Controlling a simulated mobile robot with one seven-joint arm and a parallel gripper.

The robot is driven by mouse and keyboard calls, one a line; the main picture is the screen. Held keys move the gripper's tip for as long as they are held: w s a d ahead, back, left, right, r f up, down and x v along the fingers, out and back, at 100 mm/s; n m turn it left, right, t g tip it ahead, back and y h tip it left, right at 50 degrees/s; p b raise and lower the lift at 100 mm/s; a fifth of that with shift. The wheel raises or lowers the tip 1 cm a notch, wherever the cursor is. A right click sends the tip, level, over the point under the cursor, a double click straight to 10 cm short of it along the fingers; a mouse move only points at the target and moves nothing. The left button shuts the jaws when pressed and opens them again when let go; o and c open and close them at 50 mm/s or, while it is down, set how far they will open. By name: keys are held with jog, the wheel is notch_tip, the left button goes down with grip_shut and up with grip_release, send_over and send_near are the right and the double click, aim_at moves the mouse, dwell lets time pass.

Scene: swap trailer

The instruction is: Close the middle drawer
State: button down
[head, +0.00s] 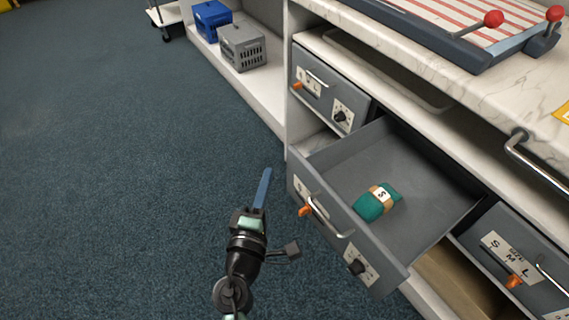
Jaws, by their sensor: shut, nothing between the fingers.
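The open drawer (345,250) is grey and pulled out from the white cabinet towards the left. Its front has a metal bar handle, an orange slider and a dark knob. A teal bundle (372,206) with a tan band marked S lies inside it. My gripper (263,188) is over the carpet, left of the drawer front and apart from it. Its long blue fingers are shut together with nothing between them.
A shut drawer (320,88) sits behind the open one, and another drawer (505,262) is at the lower right. A striped tray (450,25) with red knobs is on the marble counter. Blue and grey crates (243,47) stand on a low shelf. The carpet at left is clear.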

aim_at(289, 151)
jog(key=shift+w+d, duration=0.9)
jog(key=shift+w, duration=0.2)
jog(key=shift+w+d, duration=0.9)
jog(key=shift+w, duration=0.2)
